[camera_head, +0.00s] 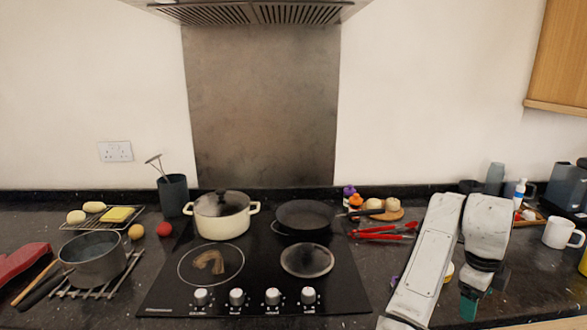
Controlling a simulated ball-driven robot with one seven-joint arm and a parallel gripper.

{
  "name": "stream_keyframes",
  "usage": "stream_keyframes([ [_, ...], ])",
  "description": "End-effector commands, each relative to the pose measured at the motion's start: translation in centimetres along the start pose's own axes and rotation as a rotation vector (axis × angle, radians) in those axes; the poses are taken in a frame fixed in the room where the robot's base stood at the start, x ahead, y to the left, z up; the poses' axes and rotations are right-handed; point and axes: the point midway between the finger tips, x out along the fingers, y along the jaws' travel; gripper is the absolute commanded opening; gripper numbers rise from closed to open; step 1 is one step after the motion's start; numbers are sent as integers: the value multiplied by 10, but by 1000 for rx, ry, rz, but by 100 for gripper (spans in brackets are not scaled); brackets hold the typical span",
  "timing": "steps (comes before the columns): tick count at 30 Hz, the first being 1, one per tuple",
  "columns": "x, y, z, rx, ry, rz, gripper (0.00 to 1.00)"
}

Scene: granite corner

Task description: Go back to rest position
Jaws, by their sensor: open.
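My arm rises from the bottom right and bends down over the counter right of the hob. My gripper (472,302) points down at its end, a dark part with a teal piece low on it. It is open, small in the picture, and partly hidden by its own housing. I see nothing held in it. A yellowish object shows partly behind my arm, too hidden to name.
A black hob (255,285) carries a cream lidded pot (221,222) and a dark frying pan (303,216). Red-handled tongs (385,235) and a wooden board (388,214) lie left of my arm. A white mug (560,233) stands at right. A grey saucepan (92,262) sits at left.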

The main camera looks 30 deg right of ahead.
Motion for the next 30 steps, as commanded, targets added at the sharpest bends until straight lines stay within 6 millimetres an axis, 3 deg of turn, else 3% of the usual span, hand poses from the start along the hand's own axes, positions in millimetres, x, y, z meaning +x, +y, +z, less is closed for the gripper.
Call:
stream_keyframes([
  [8,39,38,2,-706,54,-166,77],
  [14,69,91,6,-1297,78,-230,77],
  [22,113,201,-8,-2125,25,-240,77],
  [27,133,282,-37,-2603,-100,-225,77],
  [30,140,321,-56,-2810,-190,-220,77],
])
